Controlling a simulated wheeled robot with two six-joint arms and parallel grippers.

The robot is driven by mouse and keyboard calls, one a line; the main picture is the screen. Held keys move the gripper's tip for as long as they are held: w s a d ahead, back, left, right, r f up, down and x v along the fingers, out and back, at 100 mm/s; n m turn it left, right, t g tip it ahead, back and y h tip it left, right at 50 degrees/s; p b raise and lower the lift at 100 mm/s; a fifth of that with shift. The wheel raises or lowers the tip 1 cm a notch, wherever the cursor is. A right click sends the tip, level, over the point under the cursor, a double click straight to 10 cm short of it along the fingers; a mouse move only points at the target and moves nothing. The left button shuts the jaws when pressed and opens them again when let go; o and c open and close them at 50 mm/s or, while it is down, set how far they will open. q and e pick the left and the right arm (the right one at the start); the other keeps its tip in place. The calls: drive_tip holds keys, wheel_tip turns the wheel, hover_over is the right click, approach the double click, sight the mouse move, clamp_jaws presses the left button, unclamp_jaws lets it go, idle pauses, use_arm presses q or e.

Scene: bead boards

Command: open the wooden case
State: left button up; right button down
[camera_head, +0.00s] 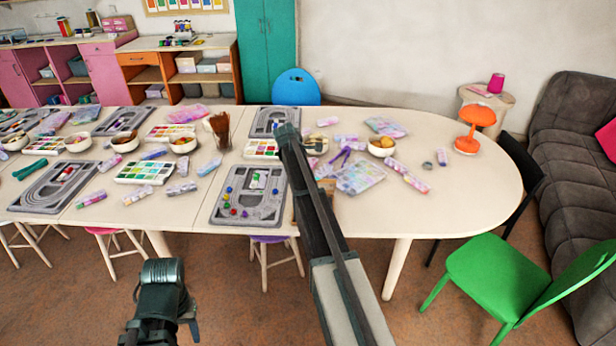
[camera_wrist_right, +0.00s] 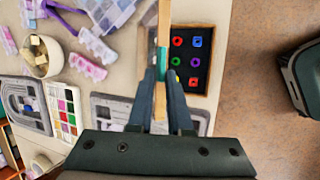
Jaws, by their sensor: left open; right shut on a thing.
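The wooden case (camera_wrist_right: 204,88) lies on the table in the right wrist view, its dark inside showing with several red, blue and green beads. A thin light wooden panel (camera_wrist_right: 164,22), seen edge-on, stands along the case's left side and looks like its raised lid. My right gripper (camera_wrist_right: 164,78) is shut on this panel, one finger on each side. In the head view my right arm hides most of the case, and the right gripper cannot be made out. My left gripper (camera_head: 188,317) is open and empty, low in front of the table.
The long table (camera_head: 455,205) holds grey bead boards (camera_head: 222,215), bead trays (camera_head: 145,171), bowls (camera_head: 381,152) and a brush pot (camera_head: 219,130). A green chair (camera_head: 495,275) stands at the front right.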

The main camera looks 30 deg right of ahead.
drive_tip(key=shift+w+d+r+g+y+p, duration=0.25)
drive_tip(key=shift+w+p, duration=0.1)
drive_tip(key=shift+w, duration=0.1)
drive_tip(key=shift+w+d+r+g+y+p, duration=0.15)
drive_tip(key=shift+w+d+r+p, duration=0.1)
drive_tip(key=shift+w+p, duration=0.15)
drive_tip(key=shift+w+d+r+g+p, duration=0.25)
drive_tip(key=shift+w+d+g+p, duration=0.2)
drive_tip(key=shift+w, duration=0.25)
use_arm(q)
wheel_tip(320, 180, up, 2)
drive_tip(key=shift+r, duration=0.15)
use_arm(e)
drive_tip(key=shift+y, duration=0.3)
